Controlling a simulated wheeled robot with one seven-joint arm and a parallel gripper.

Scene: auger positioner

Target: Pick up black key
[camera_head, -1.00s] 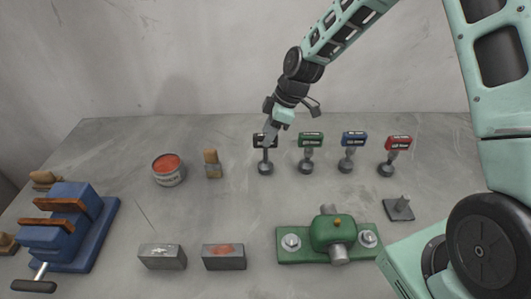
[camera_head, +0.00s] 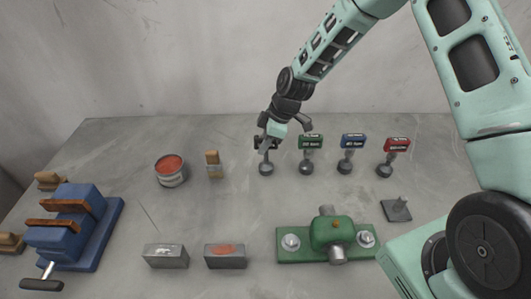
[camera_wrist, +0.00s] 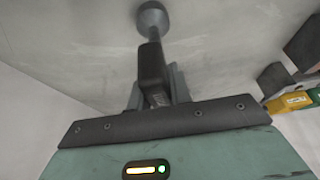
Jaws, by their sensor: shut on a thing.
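The black key (camera_head: 265,168) stands at the left end of a row of keys on the grey table. It has a dark head and a shaft that ends in a round base. My gripper (camera_head: 265,146) is at its head, coming from above and partly hiding it. In the wrist view the black key (camera_wrist: 152,65) lies between the fingers, and my gripper (camera_wrist: 153,95) is shut on it. Its round end (camera_wrist: 152,18) points away from the gripper. I cannot tell whether the base touches the table.
Right of it stand a green key (camera_head: 310,142), a blue key (camera_head: 352,141) and a red key (camera_head: 396,145). A paint can (camera_head: 171,171) and a brush (camera_head: 214,165) are to the left. A blue vise (camera_head: 70,235), two grey blocks and a green fixture (camera_head: 330,236) lie nearer.

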